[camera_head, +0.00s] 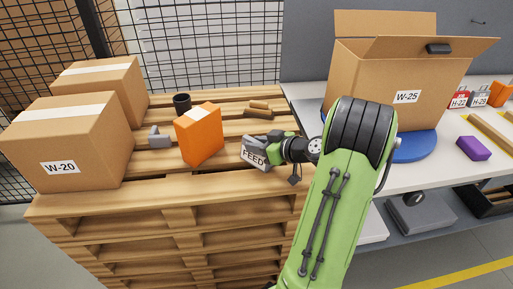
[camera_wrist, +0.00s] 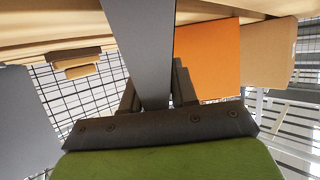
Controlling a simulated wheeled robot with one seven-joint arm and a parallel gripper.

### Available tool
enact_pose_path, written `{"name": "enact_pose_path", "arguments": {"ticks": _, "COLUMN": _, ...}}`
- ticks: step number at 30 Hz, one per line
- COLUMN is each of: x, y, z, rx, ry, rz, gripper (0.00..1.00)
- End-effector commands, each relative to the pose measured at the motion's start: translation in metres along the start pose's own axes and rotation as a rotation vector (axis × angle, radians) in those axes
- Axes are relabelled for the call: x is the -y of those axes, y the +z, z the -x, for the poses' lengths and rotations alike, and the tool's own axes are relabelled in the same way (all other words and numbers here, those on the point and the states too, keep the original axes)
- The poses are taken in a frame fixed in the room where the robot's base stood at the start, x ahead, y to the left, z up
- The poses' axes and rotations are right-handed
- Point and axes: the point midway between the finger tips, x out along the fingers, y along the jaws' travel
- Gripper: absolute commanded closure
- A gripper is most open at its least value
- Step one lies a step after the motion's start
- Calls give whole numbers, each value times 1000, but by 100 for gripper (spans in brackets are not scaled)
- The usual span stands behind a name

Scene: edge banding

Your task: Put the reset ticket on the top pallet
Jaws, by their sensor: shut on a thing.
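The top pallet (camera_head: 150,187) is the upper wooden layer of a stack at left. My gripper (camera_head: 266,146) is over its right part near the front edge, shut on a flat grey piece labelled "FEED" (camera_head: 253,157). That piece also shows in the wrist view as a grey strip (camera_wrist: 145,45) between my fingers. It is close to the boards; I cannot tell whether it touches them. No label in view reads "reset", so I cannot tell whether this grey piece is the reset ticket.
On the pallet stand carton W-20 (camera_head: 65,148), another carton (camera_head: 108,82), an orange box (camera_head: 199,135), a dark cup (camera_head: 182,103), a small grey block (camera_head: 159,138) and brown pieces (camera_head: 259,108). At right, the open carton W-25 (camera_head: 375,85) stands on a blue disc (camera_head: 412,148).

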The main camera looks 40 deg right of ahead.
Motion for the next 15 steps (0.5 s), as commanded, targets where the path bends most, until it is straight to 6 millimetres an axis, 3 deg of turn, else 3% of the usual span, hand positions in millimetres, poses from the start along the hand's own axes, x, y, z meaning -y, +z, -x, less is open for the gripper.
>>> {"name": "enact_pose_path", "arguments": {"ticks": 4, "x": 0, "y": 1, "z": 0, "rx": 2, "ry": 1, "rz": 1, "gripper": 100}}
{"name": "enact_pose_path", "arguments": {"ticks": 5, "x": 0, "y": 1, "z": 0, "rx": 2, "ry": 1, "rz": 1, "gripper": 71}}
{"name": "enact_pose_path", "arguments": {"ticks": 9, "x": 0, "y": 0, "z": 0, "rx": 2, "ry": 1, "rz": 1, "gripper": 49}}
{"name": "enact_pose_path", "arguments": {"ticks": 15, "x": 0, "y": 0, "z": 0, "rx": 1, "ry": 1, "rz": 2, "gripper": 46}}
